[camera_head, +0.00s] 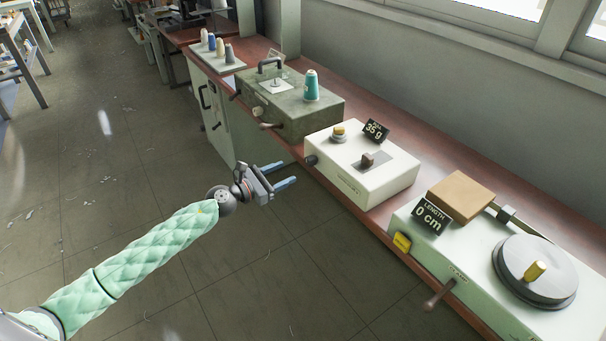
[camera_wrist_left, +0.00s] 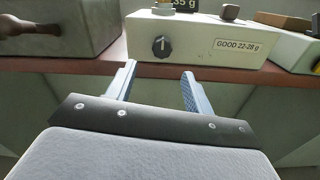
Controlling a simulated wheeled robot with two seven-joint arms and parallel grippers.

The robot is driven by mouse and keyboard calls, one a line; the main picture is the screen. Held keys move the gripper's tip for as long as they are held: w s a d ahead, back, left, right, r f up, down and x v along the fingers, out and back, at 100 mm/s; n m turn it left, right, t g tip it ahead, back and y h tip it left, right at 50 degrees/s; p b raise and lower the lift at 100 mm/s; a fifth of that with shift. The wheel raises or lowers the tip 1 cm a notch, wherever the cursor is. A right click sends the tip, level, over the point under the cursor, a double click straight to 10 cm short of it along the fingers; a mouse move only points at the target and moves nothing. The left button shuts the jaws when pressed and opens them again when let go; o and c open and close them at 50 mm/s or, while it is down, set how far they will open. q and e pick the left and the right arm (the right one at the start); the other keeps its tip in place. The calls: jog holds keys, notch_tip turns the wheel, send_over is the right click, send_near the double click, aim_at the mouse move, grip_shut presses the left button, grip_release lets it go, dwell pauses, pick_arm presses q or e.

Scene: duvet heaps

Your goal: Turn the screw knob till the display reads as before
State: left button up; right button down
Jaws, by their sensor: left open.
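A cream box (camera_head: 345,180) on the bench carries a black display reading 35 g (camera_head: 375,131). A black knob (camera_head: 311,160) is on its near side face; the left wrist view shows it with a white pointer mark (camera_wrist_left: 161,46). On top are a yellow knob on a round base (camera_head: 339,131) and a small brown block (camera_head: 368,159). A label on the face reads GOOD 22-28 g (camera_wrist_left: 238,46). My left gripper (camera_head: 289,175) is open and empty, off the bench edge and apart from the black knob. It also shows in the left wrist view (camera_wrist_left: 159,70). My right gripper is out of view.
A grey-green box (camera_head: 305,118) with a teal spool (camera_head: 311,86) stands further back.

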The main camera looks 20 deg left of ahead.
aim_at(307, 163)
pick_arm(q)
jog(key=x, duration=0.2)
jog(key=p+x, duration=0.1)
jog(key=x, duration=0.1)
jog(key=p+x, duration=0.1)
jog(key=x, duration=0.1)
jog(key=shift+d+r, duration=0.2)
jog(key=shift+r, duration=0.1)
jog(key=shift+p+x, duration=0.3)
jog(key=shift+x, duration=0.45)
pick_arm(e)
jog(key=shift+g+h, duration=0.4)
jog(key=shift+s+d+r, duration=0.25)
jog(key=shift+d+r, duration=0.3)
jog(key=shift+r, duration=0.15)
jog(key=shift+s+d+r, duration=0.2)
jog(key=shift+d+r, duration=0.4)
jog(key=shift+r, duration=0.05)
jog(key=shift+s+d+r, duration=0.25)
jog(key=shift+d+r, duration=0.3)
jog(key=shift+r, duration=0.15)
pick_arm(q)
jog(key=shift+f, duration=0.1)
jog(key=c, duration=1)
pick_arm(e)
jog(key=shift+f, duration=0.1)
